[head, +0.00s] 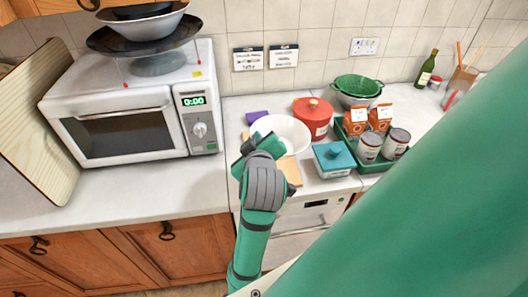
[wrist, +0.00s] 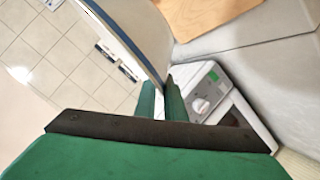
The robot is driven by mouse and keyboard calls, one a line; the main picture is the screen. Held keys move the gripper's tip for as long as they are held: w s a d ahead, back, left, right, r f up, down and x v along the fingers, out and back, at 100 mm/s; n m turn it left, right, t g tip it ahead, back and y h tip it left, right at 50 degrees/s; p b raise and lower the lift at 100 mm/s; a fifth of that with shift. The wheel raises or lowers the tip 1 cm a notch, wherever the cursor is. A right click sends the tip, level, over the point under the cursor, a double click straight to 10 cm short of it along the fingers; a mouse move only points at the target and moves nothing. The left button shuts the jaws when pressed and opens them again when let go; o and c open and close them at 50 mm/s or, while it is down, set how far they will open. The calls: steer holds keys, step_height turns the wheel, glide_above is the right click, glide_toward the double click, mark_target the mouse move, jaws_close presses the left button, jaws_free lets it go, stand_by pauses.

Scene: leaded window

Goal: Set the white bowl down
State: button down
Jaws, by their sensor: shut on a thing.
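The white bowl (head: 284,131) is over the counter, right of the microwave, in the head view. My gripper (head: 262,146) is at its near left side and is shut on it. In the wrist view the bowl (wrist: 143,32) is large, and its edge runs down between the two fingers (wrist: 161,98). A light wooden board (head: 290,170) shows partly under and in front of the bowl; its bare part also shows in the wrist view (wrist: 200,14). I cannot tell whether the bowl touches the board. My gripper and wrist hide part of both.
The microwave (head: 128,112) stands left. A red pot (head: 313,117) and teal lidded dish (head: 334,160) are close on the bowl's right. A green tray (head: 372,166) holds cans and orange packets. A purple item (head: 257,116) lies behind. The counter's front left is clear.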

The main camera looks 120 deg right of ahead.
steer(key=f+x, duration=0.1)
steer(key=x, duration=0.4)
steer(key=w+f+x, duration=0.1)
steer(key=x, duration=0.4)
steer(key=w+f+x, duration=0.1)
steer(key=x, duration=0.5)
steer(key=shift+a+f, duration=0.15)
steer(key=shift+a, duration=0.15)
steer(key=shift+d+f, duration=0.1)
steer(key=shift+f, duration=1.55)
steer(key=c, duration=1.8)
jaws_free()
steer(key=shift+c, duration=0.2)
